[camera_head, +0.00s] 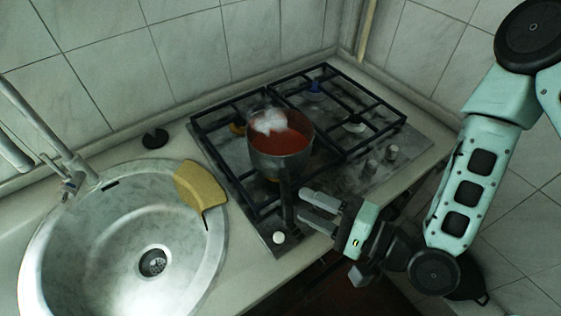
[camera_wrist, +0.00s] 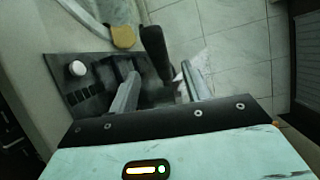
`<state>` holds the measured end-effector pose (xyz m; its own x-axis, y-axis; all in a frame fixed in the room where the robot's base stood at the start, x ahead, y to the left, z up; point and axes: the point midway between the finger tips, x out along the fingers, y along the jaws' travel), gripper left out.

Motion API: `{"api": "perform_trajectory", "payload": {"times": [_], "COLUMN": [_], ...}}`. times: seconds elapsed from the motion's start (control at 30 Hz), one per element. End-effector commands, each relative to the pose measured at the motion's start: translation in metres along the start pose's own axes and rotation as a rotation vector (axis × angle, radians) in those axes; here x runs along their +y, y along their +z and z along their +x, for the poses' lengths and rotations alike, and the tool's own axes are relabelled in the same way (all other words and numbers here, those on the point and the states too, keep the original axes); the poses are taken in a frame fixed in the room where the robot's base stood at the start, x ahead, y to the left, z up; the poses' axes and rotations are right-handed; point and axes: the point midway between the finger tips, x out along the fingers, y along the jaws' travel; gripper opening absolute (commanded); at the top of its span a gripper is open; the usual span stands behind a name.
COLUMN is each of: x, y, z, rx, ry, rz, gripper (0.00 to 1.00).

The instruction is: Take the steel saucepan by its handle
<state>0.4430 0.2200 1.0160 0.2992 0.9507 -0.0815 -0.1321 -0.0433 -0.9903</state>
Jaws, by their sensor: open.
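The steel saucepan (camera_head: 276,164) stands on the hob's front left grate, holding red liquid with white steam above its far side. Its dark handle (camera_head: 287,198) points toward the front edge of the hob. My gripper (camera_head: 303,203) is open and empty, just right of the handle with its fingertips pointing at it. In the wrist view the black handle (camera_wrist: 154,48) lies ahead, between the lines of the two spread fingers (camera_wrist: 160,72). I cannot tell whether a fingertip touches it. The pan's body is not clear in the wrist view.
The black gas hob (camera_head: 352,127) has open grates and knobs on its right. A round steel sink (camera_head: 100,245) lies to the left, with a yellow cloth-like piece (camera_head: 201,185) over its rim. Tiled walls close off the back and right.

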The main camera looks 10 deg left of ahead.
Motion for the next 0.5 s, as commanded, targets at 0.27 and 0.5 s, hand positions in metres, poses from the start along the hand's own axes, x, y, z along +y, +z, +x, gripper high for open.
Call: {"api": "perform_trajectory", "payload": {"times": [0.27, 0.5], "x": [0.003, -0.003], "y": [0.003, 0.009], "z": [0.014, 0.042], "rx": [-0.002, -0.002], "ry": [-0.003, -0.003], "rz": [-0.003, -0.002], "gripper": [0.48, 0.48]}}
